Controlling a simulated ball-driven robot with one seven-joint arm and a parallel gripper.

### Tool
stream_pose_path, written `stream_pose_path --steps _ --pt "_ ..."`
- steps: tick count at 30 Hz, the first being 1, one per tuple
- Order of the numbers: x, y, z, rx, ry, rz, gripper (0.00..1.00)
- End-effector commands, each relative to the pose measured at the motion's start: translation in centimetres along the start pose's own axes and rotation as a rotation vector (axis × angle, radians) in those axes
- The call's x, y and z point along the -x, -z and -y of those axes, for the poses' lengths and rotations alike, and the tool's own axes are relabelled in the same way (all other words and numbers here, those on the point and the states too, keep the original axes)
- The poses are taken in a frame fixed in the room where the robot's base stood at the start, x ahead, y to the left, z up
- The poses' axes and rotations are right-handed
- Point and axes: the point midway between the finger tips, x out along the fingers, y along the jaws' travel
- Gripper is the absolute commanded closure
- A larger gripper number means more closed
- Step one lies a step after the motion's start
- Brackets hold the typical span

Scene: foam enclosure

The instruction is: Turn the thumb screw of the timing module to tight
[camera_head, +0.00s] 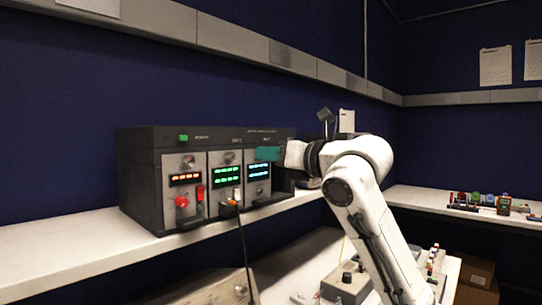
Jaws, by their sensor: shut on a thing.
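A dark rack (137,178) on the shelf holds three grey modules side by side, with lit displays in orange, green and blue. Their labels are too small to read, so I cannot tell by name which is the timing module. Round thumb screws show at the top of the left module (188,160) and the middle module (230,157). My gripper (268,153), with teal fingers, is at the top of the right module (258,182), shut on its thumb screw. The fingers hide that screw, so its turn position cannot be seen.
A red knob (182,201) and a red switch (200,192) stick out from the left module. A dark cable (243,244) hangs from the middle module over the shelf edge. The white shelf (75,247) is clear at left. A lower bench holds small devices (346,282).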

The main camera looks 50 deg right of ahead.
Motion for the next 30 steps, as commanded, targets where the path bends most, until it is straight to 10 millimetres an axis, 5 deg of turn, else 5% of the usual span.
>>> stream_pose_path --steps 16,30 --pt "-0.03 0.06 -0.03 -0.073 -0.001 -0.001 1.0" --pt "-0.02 -0.01 -0.06 -0.462 -0.001 -0.001 1.0"
